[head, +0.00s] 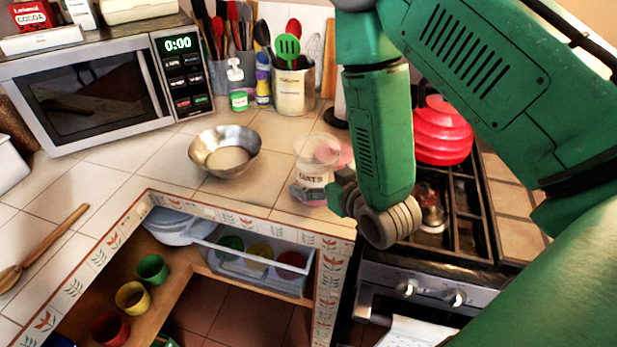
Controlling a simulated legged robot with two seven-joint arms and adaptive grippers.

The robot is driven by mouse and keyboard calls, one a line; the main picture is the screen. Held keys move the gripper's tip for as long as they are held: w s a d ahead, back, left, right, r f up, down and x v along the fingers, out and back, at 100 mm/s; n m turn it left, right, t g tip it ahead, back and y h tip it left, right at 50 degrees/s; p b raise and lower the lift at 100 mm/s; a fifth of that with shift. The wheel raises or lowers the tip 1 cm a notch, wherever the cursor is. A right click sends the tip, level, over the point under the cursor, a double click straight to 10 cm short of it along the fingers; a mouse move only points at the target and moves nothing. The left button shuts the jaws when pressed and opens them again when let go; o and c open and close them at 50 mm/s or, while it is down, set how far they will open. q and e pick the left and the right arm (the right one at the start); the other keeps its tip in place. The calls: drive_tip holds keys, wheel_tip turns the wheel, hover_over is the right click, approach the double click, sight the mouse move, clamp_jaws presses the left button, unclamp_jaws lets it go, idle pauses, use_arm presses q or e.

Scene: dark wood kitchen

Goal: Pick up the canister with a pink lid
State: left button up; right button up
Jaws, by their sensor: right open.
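The canister marked OATS (312,179) stands on the tiled counter near its front edge, in the middle of the head view. It is clear with a pale label, and a pink lid (328,151) shows at its top. My right gripper (336,198) is low at the canister's right side, by its base, and is open. The arm and wrist hide part of the gripper, and I cannot tell whether it touches the canister. My left gripper is not in view.
A metal bowl (225,150) sits left of the canister. A utensil pot (293,88) and a microwave (95,80) stand behind. A red kettle (441,130) is on the stove at right. Below the counter edge, an open shelf holds colored cups (132,297).

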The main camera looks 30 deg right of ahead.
sight(332, 177)
drive_tip(key=shift+w+d+f, duration=0.3)
drive_tip(key=shift+w+d, duration=0.05)
drive_tip(key=shift+d, duration=0.3)
drive_tip(key=shift+w+d+f, duration=0.3)
drive_tip(key=shift+d, duration=0.3)
drive_tip(key=x, duration=0.2)
drive_tip(key=p+x, duration=0.1)
drive_tip(key=shift+w+a+f, duration=0.2)
drive_tip(key=shift+w+a, duration=0.05)
drive_tip(key=shift+a, duration=0.05)
drive_tip(key=shift+w+a, duration=0.15)
drive_tip(key=shift+a, duration=0.2)
drive_tip(key=shift+a+r, duration=0.1)
drive_tip(key=shift+a, duration=0.3)
drive_tip(key=shift+d, duration=0.25)
drive_tip(key=c, duration=1)
drive_tip(key=shift+d, duration=0.3)
drive_tip(key=c, duration=0.5)
drive_tip(key=shift+d, duration=0.25)
drive_tip(key=shift+c, duration=0.2)
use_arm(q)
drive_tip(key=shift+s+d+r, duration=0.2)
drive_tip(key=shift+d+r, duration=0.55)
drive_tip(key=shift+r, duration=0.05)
use_arm(e)
drive_tip(key=shift+a, duration=0.1)
